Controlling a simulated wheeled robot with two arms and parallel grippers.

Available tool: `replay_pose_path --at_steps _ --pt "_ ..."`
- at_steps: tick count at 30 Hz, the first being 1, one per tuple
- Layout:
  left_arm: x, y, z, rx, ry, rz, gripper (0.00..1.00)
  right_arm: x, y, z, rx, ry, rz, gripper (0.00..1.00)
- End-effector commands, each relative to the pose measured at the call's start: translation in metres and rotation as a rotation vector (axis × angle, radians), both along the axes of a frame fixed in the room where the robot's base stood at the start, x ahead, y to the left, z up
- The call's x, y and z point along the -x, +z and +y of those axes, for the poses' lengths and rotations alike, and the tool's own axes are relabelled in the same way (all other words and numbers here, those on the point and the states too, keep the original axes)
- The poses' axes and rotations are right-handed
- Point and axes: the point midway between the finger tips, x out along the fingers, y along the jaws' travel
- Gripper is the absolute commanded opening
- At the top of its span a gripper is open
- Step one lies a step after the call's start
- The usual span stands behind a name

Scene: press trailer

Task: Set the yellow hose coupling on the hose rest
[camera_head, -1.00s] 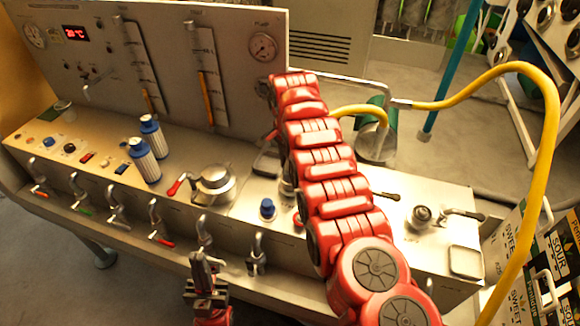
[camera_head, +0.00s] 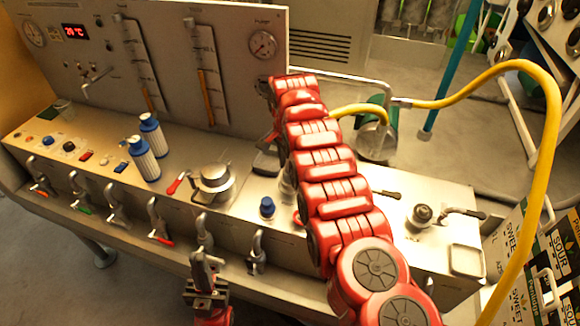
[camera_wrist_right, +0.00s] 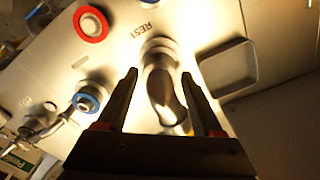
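The yellow hose (camera_head: 550,130) loops at the right in the head view and ends in a grey coupling (camera_head: 401,103) behind my right arm. A short yellow stretch (camera_head: 360,109) curves beside the arm near a jar. In the right wrist view, a curved grey metal piece (camera_wrist_right: 162,85) stands on a round base beside the printed word REST; I cannot tell whether a coupling is part of it. My right gripper (camera_wrist_right: 160,76) is open, with one finger on each side of this piece. My left gripper (camera_head: 206,285) hangs before the panel's front edge; its fingers are unclear.
A shallow tray (camera_wrist_right: 230,66) lies beside the metal piece. A red-ringed fitting (camera_wrist_right: 90,24) and a blue-ringed fitting (camera_wrist_right: 88,100) are close by. The lidded pot (camera_head: 214,184) and blue-capped bottles (camera_head: 145,162) stand further left. Levers line the panel's front.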

Motion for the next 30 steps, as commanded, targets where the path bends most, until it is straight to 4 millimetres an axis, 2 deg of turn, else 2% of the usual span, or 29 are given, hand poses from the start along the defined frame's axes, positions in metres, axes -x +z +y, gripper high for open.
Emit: replay_pose_path --at_steps 11,20,30 --pt "0.0 0.0 0.0 0.0 0.0 0.0 0.0 0.0 0.003 0.0 0.001 0.0 0.001 0.68" --pt "0.0 0.001 0.0 0.0 0.0 0.0 0.0 0.0 0.029 0.001 0.0 -0.001 0.0 0.68" --pt "0.0 0.017 0.0 0.0 0.0 0.0 0.0 0.001 0.061 0.002 0.001 0.001 0.002 0.68"
